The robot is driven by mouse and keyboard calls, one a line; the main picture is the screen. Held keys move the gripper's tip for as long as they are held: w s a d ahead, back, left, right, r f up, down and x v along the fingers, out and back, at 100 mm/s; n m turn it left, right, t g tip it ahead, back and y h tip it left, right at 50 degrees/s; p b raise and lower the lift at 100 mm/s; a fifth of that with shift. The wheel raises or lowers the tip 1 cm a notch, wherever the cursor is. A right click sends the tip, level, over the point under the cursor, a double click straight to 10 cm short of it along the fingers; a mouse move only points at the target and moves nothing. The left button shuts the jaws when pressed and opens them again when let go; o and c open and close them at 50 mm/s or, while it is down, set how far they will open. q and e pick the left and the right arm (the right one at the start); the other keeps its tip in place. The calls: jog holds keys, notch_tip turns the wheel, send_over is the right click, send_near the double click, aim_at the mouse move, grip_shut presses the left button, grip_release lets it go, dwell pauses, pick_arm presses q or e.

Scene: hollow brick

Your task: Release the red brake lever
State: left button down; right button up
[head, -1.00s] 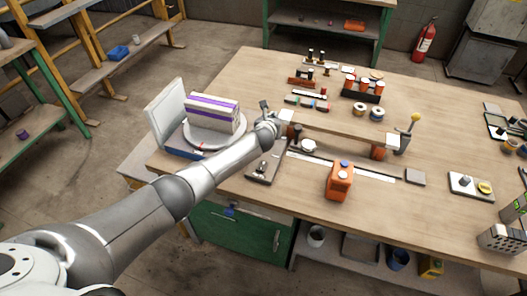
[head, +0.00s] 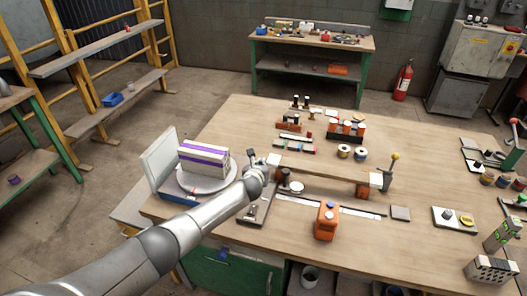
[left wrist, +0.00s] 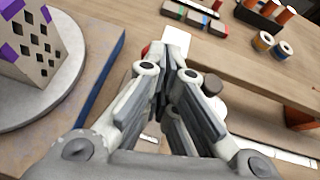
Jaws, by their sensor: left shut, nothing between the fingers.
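My left gripper (head: 251,160) is shut and empty, just right of the turntable (head: 216,184) on the workbench. In the left wrist view its fingers (left wrist: 172,65) are together, pointing at the near end of a long wooden beam. A small red part (left wrist: 146,49) shows just behind the left finger; most of it is hidden, so I cannot tell whether it is the brake lever or whether I touch it. The hollow brick (head: 203,157), white with purple bands, sits on the turntable. It also shows in the left wrist view (left wrist: 35,50). My right gripper is out of view.
A lever with a red knob (head: 513,122) stands at the far right edge. A yellow-knobbed lever (head: 394,158) stands at the beam's right end. An orange device (head: 326,222) stands at the front. Spools (head: 344,151) and bottles sit further back.

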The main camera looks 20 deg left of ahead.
pick_arm(q)
notch_tip(320, 180, up, 9)
jog(key=s, duration=0.1)
jog(key=shift+s+d, duration=0.15)
jog(key=shift+d, duration=0.3)
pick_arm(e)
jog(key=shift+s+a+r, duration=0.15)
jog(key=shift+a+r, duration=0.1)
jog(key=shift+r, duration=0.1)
pick_arm(q)
jog(key=shift+r, duration=0.15)
